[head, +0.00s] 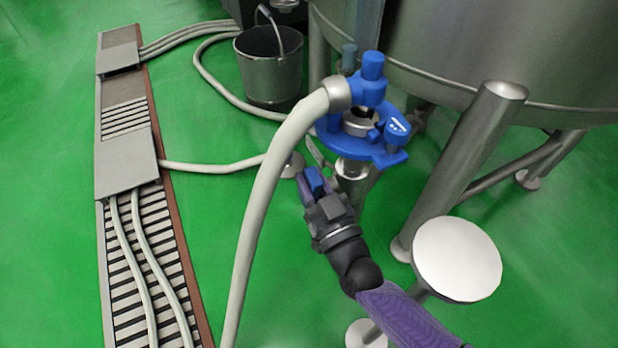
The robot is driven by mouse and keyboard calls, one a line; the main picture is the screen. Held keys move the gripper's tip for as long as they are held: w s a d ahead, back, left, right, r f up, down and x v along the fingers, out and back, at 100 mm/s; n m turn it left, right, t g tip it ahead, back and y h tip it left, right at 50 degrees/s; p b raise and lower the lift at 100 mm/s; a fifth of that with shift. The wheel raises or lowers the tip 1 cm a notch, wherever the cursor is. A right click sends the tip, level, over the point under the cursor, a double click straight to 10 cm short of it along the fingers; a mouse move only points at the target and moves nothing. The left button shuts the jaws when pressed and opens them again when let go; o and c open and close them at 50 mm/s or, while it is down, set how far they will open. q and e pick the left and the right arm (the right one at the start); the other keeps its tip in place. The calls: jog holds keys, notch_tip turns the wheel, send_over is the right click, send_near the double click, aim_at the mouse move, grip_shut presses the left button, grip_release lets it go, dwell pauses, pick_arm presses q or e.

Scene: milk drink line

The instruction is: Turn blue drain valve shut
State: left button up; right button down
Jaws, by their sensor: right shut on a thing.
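A blue valve assembly (335,140) with a round collar and a blue knob sits on a metal pipe under the large steel tank. My right gripper (312,181) is just below and left of this collar, beside the pipe. It is shut on a small blue piece (316,181), which looks like the drain valve's handle. The fingers hide most of this piece, so I cannot tell how far it is turned. My left gripper is not in view.
A thick pale hose (262,195) runs from the blue fitting down past the left of my right gripper. A steel bucket (270,65) stands behind. Tank legs (455,170) and a round steel disc (457,260) are to the right. A floor drain channel (125,160) with hoses lies left.

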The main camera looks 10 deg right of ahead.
jog(key=shift+s+d+f+t+y, duration=0.15)
jog(key=shift+s+t+y, duration=0.1)
jog(key=shift+t, duration=0.25)
jog(key=shift+s+f+t+y, duration=0.15)
jog(key=shift+s+t, duration=0.1)
jog(key=shift+t, duration=0.25)
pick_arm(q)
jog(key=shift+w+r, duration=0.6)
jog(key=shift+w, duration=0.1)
pick_arm(e)
jog(key=shift+s+d+f+t, duration=0.15)
jog(key=shift+s+t, duration=0.25)
jog(key=shift+t, duration=0.5)
jog(key=shift+f+y, duration=0.1)
jog(key=shift+y, duration=0.2)
